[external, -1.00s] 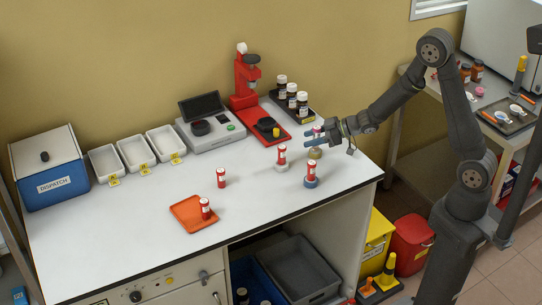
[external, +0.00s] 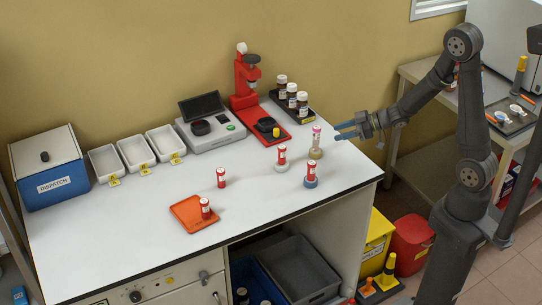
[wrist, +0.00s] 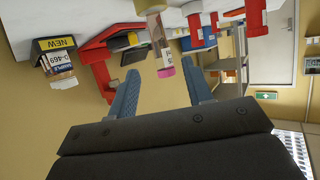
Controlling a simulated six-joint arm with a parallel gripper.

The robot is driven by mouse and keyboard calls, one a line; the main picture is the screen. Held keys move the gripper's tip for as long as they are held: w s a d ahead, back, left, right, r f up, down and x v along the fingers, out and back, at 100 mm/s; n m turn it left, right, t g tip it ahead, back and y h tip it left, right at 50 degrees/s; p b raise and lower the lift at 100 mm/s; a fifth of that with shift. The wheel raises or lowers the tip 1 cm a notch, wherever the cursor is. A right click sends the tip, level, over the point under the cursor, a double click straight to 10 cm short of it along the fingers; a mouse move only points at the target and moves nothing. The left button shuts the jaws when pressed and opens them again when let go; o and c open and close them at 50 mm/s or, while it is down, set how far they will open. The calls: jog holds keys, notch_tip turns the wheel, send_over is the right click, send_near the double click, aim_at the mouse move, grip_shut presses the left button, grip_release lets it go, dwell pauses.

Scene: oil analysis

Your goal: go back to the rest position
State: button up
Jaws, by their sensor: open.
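My gripper (external: 345,131) is open and empty over the right end of the white bench. Its blue fingers also show spread apart in the wrist view (wrist: 160,93). A vial with a pink cap (external: 316,138) stands upright on a beige base just left of the fingertips, apart from them. It also shows beyond the fingers in the wrist view (wrist: 158,35). A red vial on a white base (external: 282,156) and a red vial on a blue base (external: 311,172) stand nearby on the bench.
Dark bottles (external: 291,94) stand in a black rack behind the vials, beside a red stand (external: 246,80). An orange tray (external: 184,214) holds one red vial, and another red vial (external: 221,177) stands behind it. The air right of the bench is free around my arm.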

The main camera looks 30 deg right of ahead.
aim_at(315, 126)
jog(key=x, duration=1.1)
jog(key=shift+s, duration=0.1)
jog(key=shift+a, duration=0.2)
notch_tip(315, 126, up, 4)
jog(key=shift+d+r, duration=0.3)
jog(key=shift+d, duration=0.35)
jog(key=shift+a, duration=0.1)
jog(key=shift+a+f, duration=0.2)
jog(key=shift+a, duration=0.1)
notch_tip(315, 126, down, 5)
jog(key=shift+r, duration=0.15)
jog(key=v, duration=1.1)
jog(key=shift+r, duration=0.25)
